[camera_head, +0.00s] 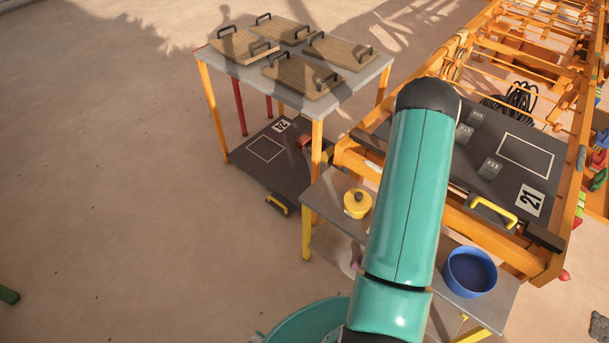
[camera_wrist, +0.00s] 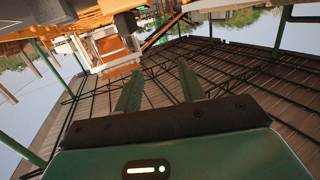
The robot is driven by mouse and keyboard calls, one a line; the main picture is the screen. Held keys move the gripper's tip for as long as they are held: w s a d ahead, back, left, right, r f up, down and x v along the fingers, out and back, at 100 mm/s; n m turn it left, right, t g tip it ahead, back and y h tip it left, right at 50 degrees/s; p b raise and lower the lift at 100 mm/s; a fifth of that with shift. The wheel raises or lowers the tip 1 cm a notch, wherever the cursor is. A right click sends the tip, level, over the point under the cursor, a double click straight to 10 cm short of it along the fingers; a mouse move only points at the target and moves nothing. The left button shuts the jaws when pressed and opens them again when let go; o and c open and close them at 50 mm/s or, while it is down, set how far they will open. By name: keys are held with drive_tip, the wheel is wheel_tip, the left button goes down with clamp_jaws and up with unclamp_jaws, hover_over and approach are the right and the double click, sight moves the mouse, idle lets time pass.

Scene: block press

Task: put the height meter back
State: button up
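My gripper (camera_wrist: 158,72) shows in the wrist view with its two green fingers apart and nothing between them. In the head view it is hidden behind my teal arm. I cannot pick out the height meter for certain in either view. A small round yellow object with a knob or handle (camera_head: 357,204) sits on the low grey table (camera_head: 335,202), left of my arm; I cannot tell what it is. In the wrist view an orange and white structure (camera_wrist: 112,48) stands beyond the fingers, apart from them.
A blue bowl (camera_head: 470,272) stands at the low table's right end. A dark board (camera_head: 510,185) with small grey blocks (camera_head: 490,167) and a yellow handle lies on the orange frame (camera_head: 545,262). Wooden boards (camera_head: 303,74) with black handles lie on the taller table (camera_head: 225,68). Open floor is at left.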

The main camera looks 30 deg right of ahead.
drive_tip(key=w+a+r+n+g+y, duration=0.1)
drive_tip(key=w+a+r+y, duration=0.15)
drive_tip(key=a+r, duration=0.7)
drive_tip(key=w+a+r+n+y, duration=0.15)
drive_tip(key=w+a+r, duration=0.25)
drive_tip(key=a+r, duration=0.6)
drive_tip(key=s+a+r+n+g+y, duration=0.1)
drive_tip(key=s+a+r+y, duration=0.15)
drive_tip(key=a, duration=0.65)
drive_tip(key=s+a+r+n+g+y, duration=0.1)
drive_tip(key=s+a+r, duration=0.25)
drive_tip(key=a, duration=0.45)
drive_tip(key=s+a+n+g+y, duration=0.2)
drive_tip(key=s+a, duration=0.7)
drive_tip(key=s, duration=0.2)
drive_tip(key=s+a+r+n+g+y, duration=0.1)
drive_tip(key=s+a+n+y, duration=0.1)
drive_tip(key=s+a, duration=0.8)
drive_tip(key=shift+s+g, duration=0.4)
drive_tip(key=shift+s, duration=0.75)
